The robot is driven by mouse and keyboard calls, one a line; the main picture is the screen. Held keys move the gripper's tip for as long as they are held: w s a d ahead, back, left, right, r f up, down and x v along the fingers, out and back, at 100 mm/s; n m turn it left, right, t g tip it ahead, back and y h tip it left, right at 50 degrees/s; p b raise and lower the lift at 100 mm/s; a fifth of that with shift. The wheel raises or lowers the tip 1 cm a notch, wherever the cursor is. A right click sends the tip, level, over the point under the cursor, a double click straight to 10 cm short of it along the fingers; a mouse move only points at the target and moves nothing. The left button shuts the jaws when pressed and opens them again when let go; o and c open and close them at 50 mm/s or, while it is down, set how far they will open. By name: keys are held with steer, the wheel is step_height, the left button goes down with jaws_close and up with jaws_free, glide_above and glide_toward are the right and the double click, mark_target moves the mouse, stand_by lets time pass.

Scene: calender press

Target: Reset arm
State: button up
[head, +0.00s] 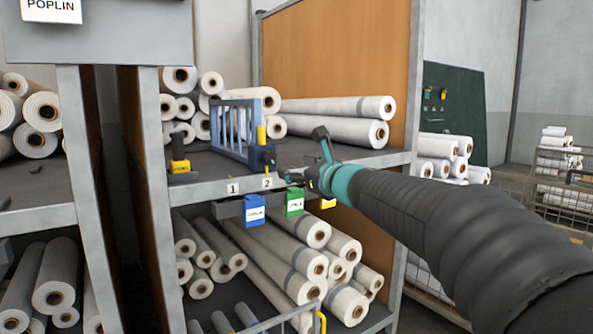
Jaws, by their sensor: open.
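My arm reaches in from the lower right, and my gripper (290,171) is at its end in front of the shelf edge. It is small and dark in this view. It is open, and I see nothing held in it. It is just right of a dark block with a yellow handle (262,140) at the end of a blue slatted divider (236,127). Whether it touches the block I cannot tell. A blue tag (255,211) and a green tag (294,202) hang just below it, under shelf labels 1 (233,188) and 2 (267,183).
White fabric rolls (338,106) lie on the upper shelf (205,188), and more rolls (290,260) fill the lower one. A yellow and black block (179,160) stands at the upper shelf's left. A POPLIN sign (50,8) hangs upper left. A wire cart (545,205) stands right.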

steer(key=s+f+n+g+h, duration=0.2)
steer(key=s+f+n+g, duration=0.6)
steer(key=s+f+n, duration=0.85)
steer(key=s+d+f+n+h, duration=0.4)
steer(key=s+d+f, duration=0.2)
steer(key=s, duration=0.5)
steer(key=s+d+f+n+g+h, duration=0.1)
steer(key=s+d+f+n+h, duration=0.3)
steer(key=s+d, duration=0.5)
steer(key=shift+s+d+f+n, duration=0.3)
steer(key=shift+s+f+n, duration=0.55)
steer(key=shift+s, duration=0.55)
steer(key=shift+f, duration=0.1)
